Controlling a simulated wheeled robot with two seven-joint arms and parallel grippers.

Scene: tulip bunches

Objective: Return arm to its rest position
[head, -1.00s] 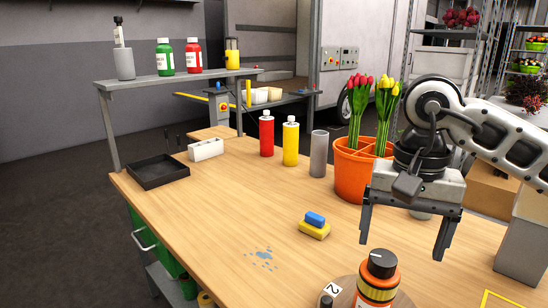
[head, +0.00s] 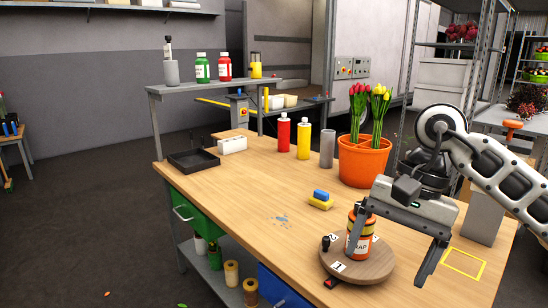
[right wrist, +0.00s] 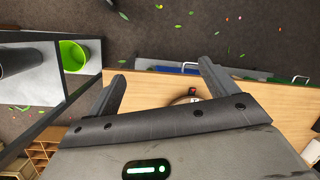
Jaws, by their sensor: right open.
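My right gripper (head: 393,245) is open and empty above the right part of the workbench (head: 235,190). In the head view its fingers hang beside the orange bottle (head: 359,238), and one finger partly overlaps it. I cannot tell whether they touch. The right wrist view shows both fingers (right wrist: 160,85) spread apart with nothing between them. The orange bottle stands on a round wooden turntable (head: 380,268) with number labels. Red and yellow tulips (head: 378,108) stand in an orange pot (head: 364,165) behind the gripper. My left gripper is not in view.
A blue and yellow sponge (head: 321,199) lies mid-bench. Red (head: 283,132) and yellow (head: 304,140) bottles and a grey cylinder (head: 327,149) stand at the back. A black tray (head: 194,160) is at the left. A yellow square outline (head: 463,263) marks the right side.

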